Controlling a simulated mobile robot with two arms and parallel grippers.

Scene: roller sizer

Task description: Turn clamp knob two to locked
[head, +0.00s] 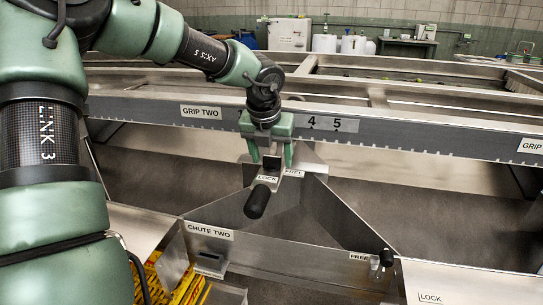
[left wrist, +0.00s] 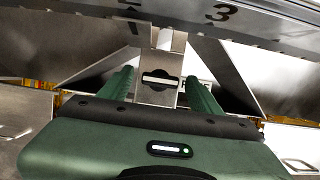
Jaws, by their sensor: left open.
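My left gripper (head: 271,157) points down in front of the long metal rail, right of the GRIP TWO label (head: 200,112). Its green fingers are apart. In the left wrist view, a dark round knob (left wrist: 160,82) with a pale bar across it sits on a metal plate between the fingers (left wrist: 160,74), with gaps on both sides. The bar looks roughly level there. In the head view, LOCK (head: 267,179) and FREE (head: 294,173) labels lie just below the fingers, and the gripper partly hides the knob. My right gripper is not in view.
A black handle (head: 257,201) juts forward just below the gripper. The CHUTE TWO trough (head: 300,246) lies below, with another black handle (head: 387,258) at its right end by a FREE label (head: 359,257). Yellow items (head: 184,287) lie lower left. The rail (head: 420,137) crosses behind.

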